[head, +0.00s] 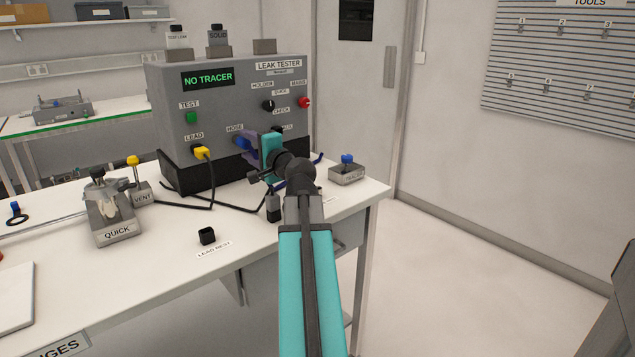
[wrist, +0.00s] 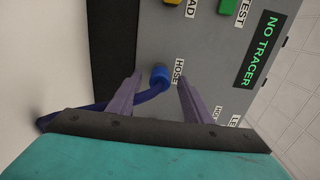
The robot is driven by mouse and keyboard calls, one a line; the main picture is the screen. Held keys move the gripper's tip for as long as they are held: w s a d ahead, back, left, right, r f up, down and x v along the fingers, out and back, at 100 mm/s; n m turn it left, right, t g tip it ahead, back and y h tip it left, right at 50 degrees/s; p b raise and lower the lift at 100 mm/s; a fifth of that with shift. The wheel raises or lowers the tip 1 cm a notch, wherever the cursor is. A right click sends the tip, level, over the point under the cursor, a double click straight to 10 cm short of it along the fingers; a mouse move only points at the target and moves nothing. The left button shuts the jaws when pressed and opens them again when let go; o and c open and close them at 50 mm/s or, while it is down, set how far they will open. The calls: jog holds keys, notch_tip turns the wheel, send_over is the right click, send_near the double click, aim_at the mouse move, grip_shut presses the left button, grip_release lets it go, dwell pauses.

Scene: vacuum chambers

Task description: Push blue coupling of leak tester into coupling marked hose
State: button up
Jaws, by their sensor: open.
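The grey leak tester (head: 226,103) stands on the table, its display reading NO TRACER. In the head view the blue coupling (head: 242,142) shows at the front panel just below the HOSE label, partly hidden by my gripper (head: 254,147). In the wrist view the blue coupling (wrist: 160,76) sits at the panel beside the HOSE label (wrist: 179,74), with a blue hose (wrist: 148,96) running from it. My gripper (wrist: 158,88) is open, with its purple fingers on either side of the coupling and apart from it. How deep the coupling sits cannot be told.
A yellow plug (head: 201,152) is in the LEAD socket, its black cable looping over the table. The QUICK fixture (head: 112,215), a black lead rest (head: 207,236) and a grey block with a blue knob (head: 347,173) stand on the table. The table front is mostly clear.

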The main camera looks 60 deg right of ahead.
jog(key=shift+v, duration=2.85)
jog(key=shift+s, duration=0.15)
